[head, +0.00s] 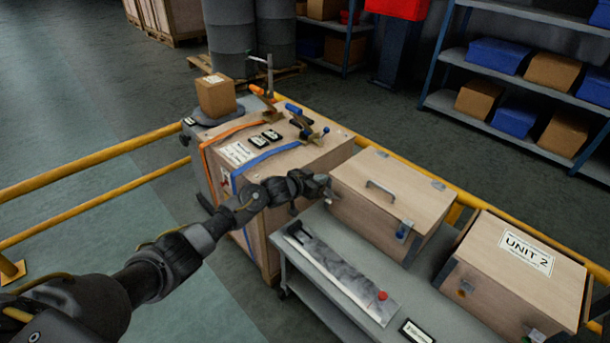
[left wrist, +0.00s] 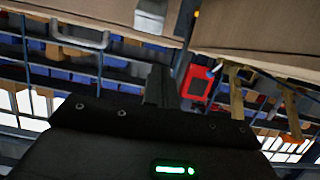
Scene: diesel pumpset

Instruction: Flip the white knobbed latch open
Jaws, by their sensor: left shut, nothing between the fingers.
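My left gripper (head: 327,187) is shut and empty at the case's left front corner. A small pale piece shows at its fingertips; I cannot tell whether this is the white knobbed latch or whether they touch. The left wrist view shows my dark gripper fingers (left wrist: 160,88) below a pale, blurred fitting (left wrist: 150,15) on the wood. My right gripper is not in view.
The case stands on a grey cart (head: 300,262) with a metal tray (head: 340,275) bearing a red knob. A "UNIT 2" box (head: 515,270) stands right. A strapped crate (head: 262,170) with clamps stands left. A yellow rail (head: 95,160) runs behind.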

